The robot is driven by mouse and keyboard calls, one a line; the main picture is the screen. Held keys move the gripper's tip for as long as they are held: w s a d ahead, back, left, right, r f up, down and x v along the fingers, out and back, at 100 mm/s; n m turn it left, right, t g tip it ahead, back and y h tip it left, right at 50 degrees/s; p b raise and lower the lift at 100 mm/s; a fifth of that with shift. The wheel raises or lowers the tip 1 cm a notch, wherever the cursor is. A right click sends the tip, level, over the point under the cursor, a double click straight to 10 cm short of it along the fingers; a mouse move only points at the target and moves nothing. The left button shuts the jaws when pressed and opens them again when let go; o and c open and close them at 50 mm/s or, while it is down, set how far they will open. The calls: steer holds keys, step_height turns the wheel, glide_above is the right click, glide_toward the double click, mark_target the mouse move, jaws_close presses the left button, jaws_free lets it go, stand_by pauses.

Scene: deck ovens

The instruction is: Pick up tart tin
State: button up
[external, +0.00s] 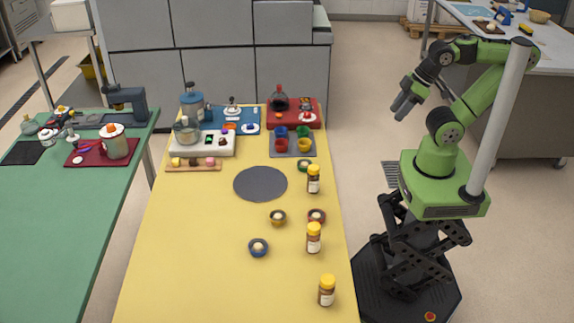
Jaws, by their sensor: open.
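Several small round tins with pale filling sit on the yellow table (200,270): a blue one (258,248), a yellow-brown one (277,218), a red one (317,216) and a green one (304,166). Several more small coloured cups, red (281,145), blue, green and yellow, stand on a grey tray (292,154). Which of these is the tart tin I cannot tell. My gripper (402,104) is open and empty, raised in the air right of the table, apart from all of them.
Bottles with yellow caps (313,240) stand along the table's right edge near the tins. A dark round mat (260,184) lies mid-table. Boards with jars and pots fill the far end. A green table (60,220) stands left. The yellow table's near left is clear.

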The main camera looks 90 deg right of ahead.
steer(key=shift+o, duration=0.3)
steer(key=o, duration=0.8)
